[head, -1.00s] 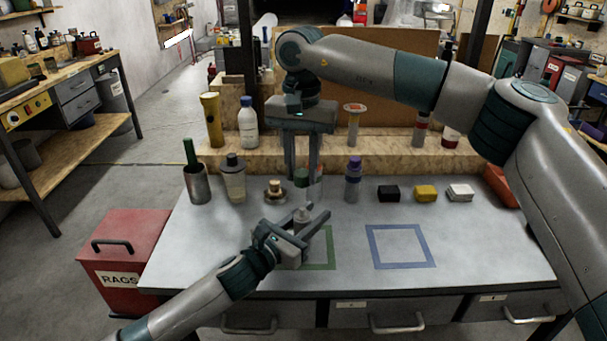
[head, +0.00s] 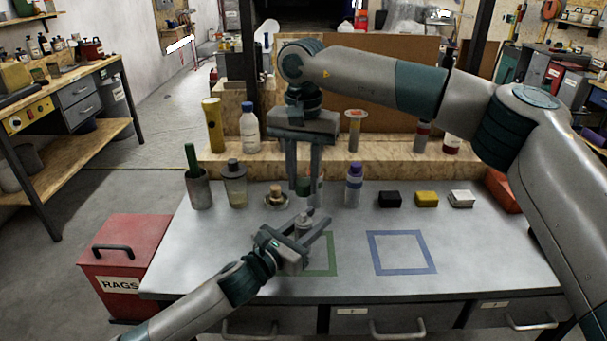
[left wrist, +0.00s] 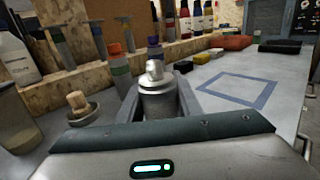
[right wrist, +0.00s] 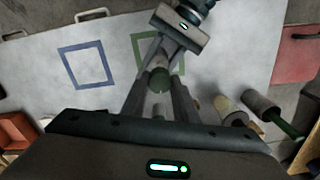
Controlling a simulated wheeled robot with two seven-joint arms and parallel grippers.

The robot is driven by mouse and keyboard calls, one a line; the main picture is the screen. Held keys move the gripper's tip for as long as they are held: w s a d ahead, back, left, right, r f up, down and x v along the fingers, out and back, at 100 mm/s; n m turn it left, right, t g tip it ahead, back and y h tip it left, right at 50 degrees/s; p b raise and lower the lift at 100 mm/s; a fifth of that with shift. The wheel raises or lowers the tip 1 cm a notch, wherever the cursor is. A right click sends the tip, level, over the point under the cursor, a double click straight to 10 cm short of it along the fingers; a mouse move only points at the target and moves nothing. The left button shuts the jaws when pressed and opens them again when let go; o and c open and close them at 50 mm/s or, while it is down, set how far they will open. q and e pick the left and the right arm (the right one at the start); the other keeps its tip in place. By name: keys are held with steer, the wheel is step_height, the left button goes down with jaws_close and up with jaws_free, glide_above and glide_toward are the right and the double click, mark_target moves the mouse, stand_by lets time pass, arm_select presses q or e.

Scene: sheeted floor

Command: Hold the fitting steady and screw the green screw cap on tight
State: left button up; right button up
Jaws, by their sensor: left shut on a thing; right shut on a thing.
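The green screw cap (head: 304,187) is between the fingertips of my right gripper (head: 304,184), which is shut on it and points down. In the right wrist view the cap (right wrist: 160,80) shows between the fingers. The grey fitting (head: 304,226) stands upright in my left gripper (head: 308,228), which is shut around its body. In the left wrist view the fitting (left wrist: 158,102) shows its bare pale neck, with no cap on it. The cap is above the neck and apart from it; the exact gap is hard to tell.
A green outlined square (head: 331,255) lies beside the left gripper and a blue one (head: 401,252) to the right. Behind are a purple-capped bottle (head: 353,187), a small brass-topped part (head: 276,197), and black (head: 389,199), yellow (head: 426,200) and white blocks (head: 461,199). The front right tabletop is clear.

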glide_above(303, 214)
steer(key=shift+f, duration=2.45)
steer(key=shift+f, duration=1.15)
steer(key=shift+o, duration=1.1)
steer(key=shift+c, duration=1.1)
steer(key=m, duration=0.3)
steer(key=shift+m, duration=0.4)
steer(key=m, duration=0.6)
steer(key=shift+r, duration=0.1)
steer(key=m, duration=0.9)
steer(key=shift+m, duration=0.3)
